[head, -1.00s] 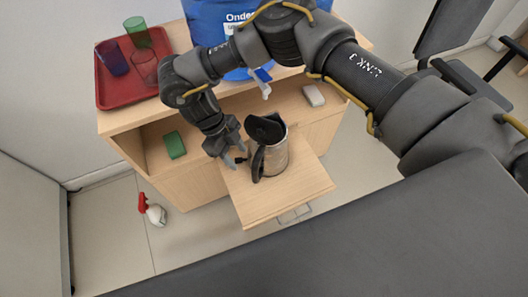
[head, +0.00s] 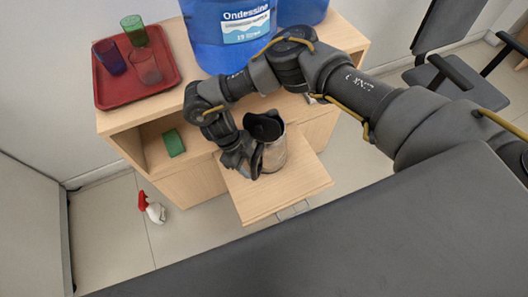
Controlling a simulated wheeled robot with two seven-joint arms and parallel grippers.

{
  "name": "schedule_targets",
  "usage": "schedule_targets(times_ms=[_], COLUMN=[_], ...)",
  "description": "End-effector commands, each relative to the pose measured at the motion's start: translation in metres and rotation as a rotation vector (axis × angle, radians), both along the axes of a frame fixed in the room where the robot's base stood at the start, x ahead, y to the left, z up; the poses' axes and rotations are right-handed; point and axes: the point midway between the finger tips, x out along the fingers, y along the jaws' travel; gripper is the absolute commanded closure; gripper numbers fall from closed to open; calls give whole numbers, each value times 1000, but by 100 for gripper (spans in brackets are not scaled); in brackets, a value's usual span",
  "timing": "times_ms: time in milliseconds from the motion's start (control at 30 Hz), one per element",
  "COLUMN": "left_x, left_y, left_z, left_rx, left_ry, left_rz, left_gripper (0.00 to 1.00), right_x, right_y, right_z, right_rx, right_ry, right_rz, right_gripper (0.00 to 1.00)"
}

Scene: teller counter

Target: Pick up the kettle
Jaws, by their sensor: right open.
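The kettle (head: 274,152) is a metal jug with a black lid standing open and a black handle on its left side. It stands upright on the pulled-out wooden shelf (head: 265,203) of the cabinet. My right gripper (head: 247,172) is at the kettle's handle side, its open fingers around or just beside the handle. The fingers and handle are both dark and overlap, so I cannot tell whether they touch. My left gripper is not in view.
A red tray (head: 112,97) with several coloured cups sits on the cabinet top, beside blue water bottles (head: 208,45). A green sponge-like block (head: 173,142) lies in the cabinet's open compartment. An office chair is at right.

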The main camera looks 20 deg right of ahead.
Motion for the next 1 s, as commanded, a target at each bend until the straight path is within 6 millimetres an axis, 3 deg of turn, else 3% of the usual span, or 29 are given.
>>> schedule_targets(times_ms=[167, 433, 800, 1000], left_x=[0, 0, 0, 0], left_y=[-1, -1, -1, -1], left_z=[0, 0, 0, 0], left_rx=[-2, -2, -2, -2], left_ry=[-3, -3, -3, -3], left_rz=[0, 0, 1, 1], left_gripper=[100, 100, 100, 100], right_x=[-5, -5, -5, -5], right_y=[-5, -6, -5, -5], right_z=[-17, -19, -19, -19], right_rx=[2, 3, 3, 2], right_ry=[0, -1, -1, -2], right_rz=[-2, 0, 0, 0], right_gripper=[53, 54, 100, 100])
